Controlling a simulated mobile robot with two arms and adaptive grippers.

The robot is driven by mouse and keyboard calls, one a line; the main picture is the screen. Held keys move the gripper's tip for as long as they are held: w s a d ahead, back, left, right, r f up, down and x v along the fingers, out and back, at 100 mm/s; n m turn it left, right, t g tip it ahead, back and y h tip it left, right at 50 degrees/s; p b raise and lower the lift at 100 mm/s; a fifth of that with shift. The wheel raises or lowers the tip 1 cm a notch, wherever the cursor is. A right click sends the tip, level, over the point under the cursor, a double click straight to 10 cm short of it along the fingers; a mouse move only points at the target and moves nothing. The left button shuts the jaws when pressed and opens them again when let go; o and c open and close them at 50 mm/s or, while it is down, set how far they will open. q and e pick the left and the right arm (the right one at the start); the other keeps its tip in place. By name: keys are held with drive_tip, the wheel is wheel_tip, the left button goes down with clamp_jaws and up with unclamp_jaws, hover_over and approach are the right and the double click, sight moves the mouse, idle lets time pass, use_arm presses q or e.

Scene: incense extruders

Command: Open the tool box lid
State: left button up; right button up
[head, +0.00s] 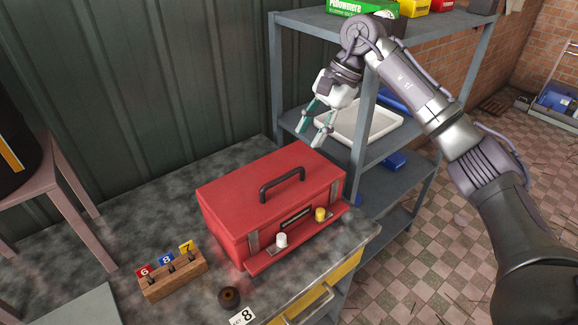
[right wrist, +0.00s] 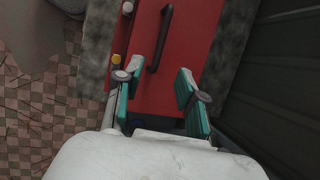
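The red tool box (head: 245,200) stands on the dark mottled workbench (head: 150,237) with its lid closed. A dark handle (head: 283,184) is on top of the lid. A white knob (head: 281,240) and a yellow knob (head: 320,214) sit at its front. My right gripper (head: 312,124) is open and empty, above and behind the box's right end. In the right wrist view, the red lid (right wrist: 185,60) and handle (right wrist: 161,40) lie beyond the open fingers (right wrist: 158,82), apart from them. My left gripper is not in view.
A grey metal shelf (head: 357,150) with a white tray (head: 368,122) stands just right of the box. A wooden block (head: 174,281) with numbered tags and a small dark round object (head: 229,297) are on the bench. A corrugated wall (head: 130,90) is behind.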

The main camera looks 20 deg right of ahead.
sight(287, 174)
drive_tip(key=p+x, duration=0.2)
drive_tip(key=x, duration=0.7)
drive_tip(key=shift+a+f+p, duration=0.2)
drive_tip(key=shift+a+p, duration=0.05)
drive_tip(key=shift+p, duration=0.05)
drive_tip(key=shift+a+f, duration=0.25)
drive_tip(key=shift+f, duration=0.35)
clamp_jaws()
